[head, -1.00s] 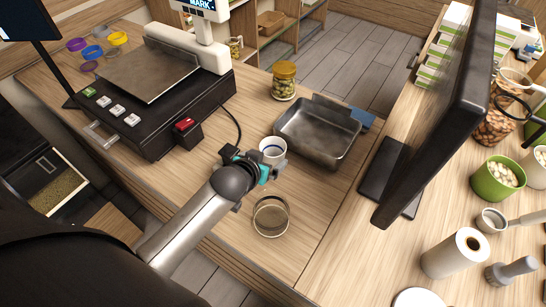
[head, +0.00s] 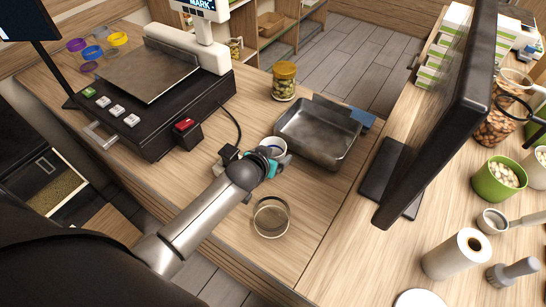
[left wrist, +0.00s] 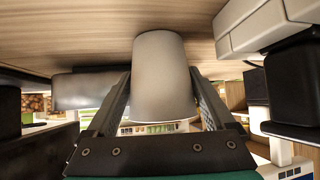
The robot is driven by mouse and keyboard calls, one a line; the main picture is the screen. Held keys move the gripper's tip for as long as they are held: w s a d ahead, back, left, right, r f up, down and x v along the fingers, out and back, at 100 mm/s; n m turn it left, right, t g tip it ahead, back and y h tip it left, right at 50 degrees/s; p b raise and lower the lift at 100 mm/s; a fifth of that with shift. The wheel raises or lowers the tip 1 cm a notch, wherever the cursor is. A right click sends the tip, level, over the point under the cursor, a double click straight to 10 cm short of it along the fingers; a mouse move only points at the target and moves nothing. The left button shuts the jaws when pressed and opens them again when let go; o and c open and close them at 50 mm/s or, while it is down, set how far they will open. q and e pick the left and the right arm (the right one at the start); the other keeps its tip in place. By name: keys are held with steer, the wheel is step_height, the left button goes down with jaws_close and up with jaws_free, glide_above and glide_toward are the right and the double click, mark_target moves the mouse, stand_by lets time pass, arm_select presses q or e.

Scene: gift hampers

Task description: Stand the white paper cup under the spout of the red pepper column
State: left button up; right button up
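The white paper cup (head: 272,147) stands on the wooden counter just left of the metal tray, partly hidden by my left gripper in the head view. In the left wrist view the cup (left wrist: 163,85) shows large, between the two fingers of my left gripper (left wrist: 162,88). That gripper (head: 264,160) is open around the cup, one finger on each side; firm contact does not show. I see no red pepper column or spout in these frames. My right gripper is not in view.
A metal tray (head: 318,139) lies right of the cup, with a jar (head: 284,82) behind it. A round, clear, rimmed container (head: 271,217) stands in front. A black scale (head: 150,105) is at left, a dark screen (head: 440,120) at right. Some counter right of the container is bare.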

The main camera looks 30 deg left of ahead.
arm_select(q)
steer(key=c, duration=0.8)
